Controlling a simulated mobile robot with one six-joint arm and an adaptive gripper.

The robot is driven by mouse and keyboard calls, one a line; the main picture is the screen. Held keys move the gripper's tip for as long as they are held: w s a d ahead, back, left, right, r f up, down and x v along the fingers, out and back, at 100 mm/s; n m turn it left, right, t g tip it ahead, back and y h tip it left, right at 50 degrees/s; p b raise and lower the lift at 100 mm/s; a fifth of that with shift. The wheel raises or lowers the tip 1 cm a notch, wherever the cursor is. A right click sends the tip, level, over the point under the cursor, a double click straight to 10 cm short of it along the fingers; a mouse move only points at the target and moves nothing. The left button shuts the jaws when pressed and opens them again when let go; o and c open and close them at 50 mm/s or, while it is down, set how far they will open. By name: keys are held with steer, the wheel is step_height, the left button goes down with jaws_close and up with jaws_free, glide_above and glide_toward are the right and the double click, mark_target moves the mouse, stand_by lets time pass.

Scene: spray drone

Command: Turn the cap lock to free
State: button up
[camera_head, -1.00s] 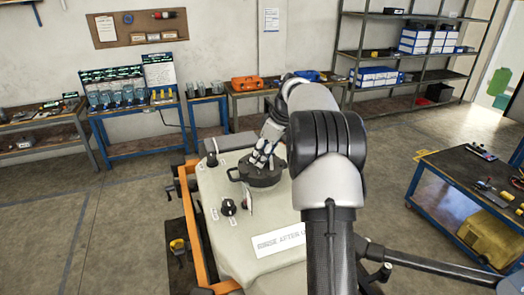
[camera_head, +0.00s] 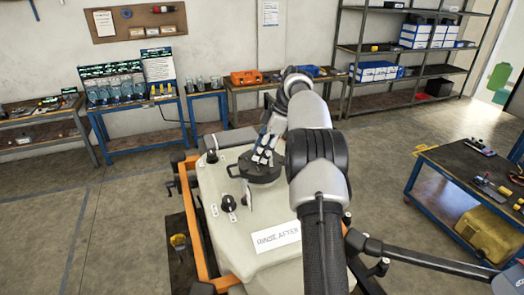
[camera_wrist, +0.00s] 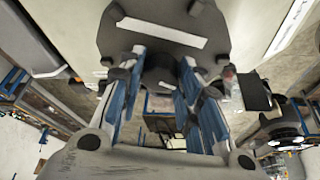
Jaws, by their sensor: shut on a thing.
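The pale tank (camera_head: 215,180) stands in front of me with a dark round cap (camera_head: 262,174) on its top. My gripper (camera_head: 265,157) reaches down onto the cap from above. In the wrist view the cap is a dark disc (camera_wrist: 218,40) with a white strip and small lugs at its rim. My gripper's blue-sided fingers (camera_wrist: 160,62) stand on both sides of a dark raised middle part of the cap and are shut on it. The fingers hide part of this piece, and I cannot read any lock mark.
Two black knobs (camera_head: 228,203) (camera_head: 211,156) sit on the tank's left side. An orange frame (camera_head: 190,215) runs along that side. A workbench (camera_head: 440,190) stands at the right, and benches and shelves (camera_head: 340,90) line the back wall. Open floor lies at the left.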

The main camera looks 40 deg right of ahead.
steer(key=o, duration=1)
steer(key=shift+o, duration=0.2)
